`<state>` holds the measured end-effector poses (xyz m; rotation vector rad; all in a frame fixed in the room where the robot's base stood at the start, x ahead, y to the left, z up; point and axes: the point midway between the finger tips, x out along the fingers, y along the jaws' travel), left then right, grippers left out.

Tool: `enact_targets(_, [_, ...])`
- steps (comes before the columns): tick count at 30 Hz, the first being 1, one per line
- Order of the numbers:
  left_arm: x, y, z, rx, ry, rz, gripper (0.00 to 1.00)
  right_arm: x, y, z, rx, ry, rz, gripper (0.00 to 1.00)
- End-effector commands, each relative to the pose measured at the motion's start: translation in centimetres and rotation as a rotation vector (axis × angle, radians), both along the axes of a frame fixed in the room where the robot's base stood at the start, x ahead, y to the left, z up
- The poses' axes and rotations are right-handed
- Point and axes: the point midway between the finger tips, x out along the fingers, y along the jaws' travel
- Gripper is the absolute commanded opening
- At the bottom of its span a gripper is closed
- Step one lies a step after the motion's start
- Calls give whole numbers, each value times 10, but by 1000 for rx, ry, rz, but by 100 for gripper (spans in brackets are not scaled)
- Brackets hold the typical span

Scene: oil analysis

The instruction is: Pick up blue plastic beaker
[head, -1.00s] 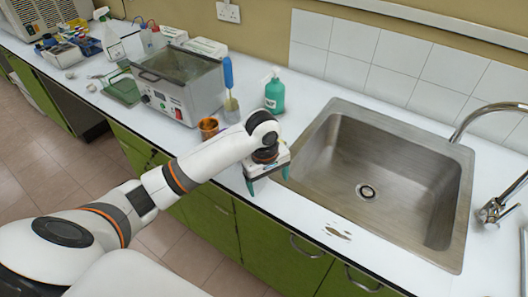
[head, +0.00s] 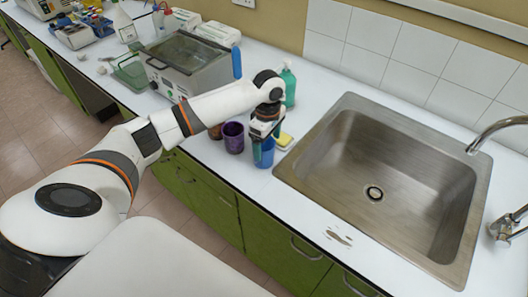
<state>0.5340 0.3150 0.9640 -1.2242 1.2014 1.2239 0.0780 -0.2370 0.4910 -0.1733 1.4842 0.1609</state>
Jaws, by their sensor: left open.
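The blue plastic beaker (head: 264,155) stands on the white counter just left of the sink. My left gripper (head: 262,143) is directly over it, pointing down, with its fingers at the beaker's upper part. The gripper is open. The fingers hide part of the beaker's rim, and I cannot tell whether they touch it. My right gripper is not in view.
A purple beaker (head: 233,137) stands close on the left, with an orange one (head: 215,132) partly hidden behind my arm. A yellow sponge (head: 284,140) lies on the right. The green bottle (head: 288,84) and water bath (head: 183,66) stand behind. The sink (head: 330,160) is on the right.

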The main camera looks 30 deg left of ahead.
Motion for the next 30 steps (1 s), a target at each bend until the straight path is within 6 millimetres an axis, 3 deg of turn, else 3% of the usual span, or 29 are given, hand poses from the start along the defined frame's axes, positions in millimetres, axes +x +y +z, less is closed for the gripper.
enact_targets(9, [-5, 9, -42, 2, 1, 0, 85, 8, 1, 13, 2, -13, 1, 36])
enact_targets(18, [-5, 9, -47, 2, 0, -1, 85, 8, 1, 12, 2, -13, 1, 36])
enact_targets(27, [-5, 9, -47, 2, 0, -1, 38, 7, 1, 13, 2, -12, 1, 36])
enact_targets(30, [-5, 9, -47, 2, 0, -1, 37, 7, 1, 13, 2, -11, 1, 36])
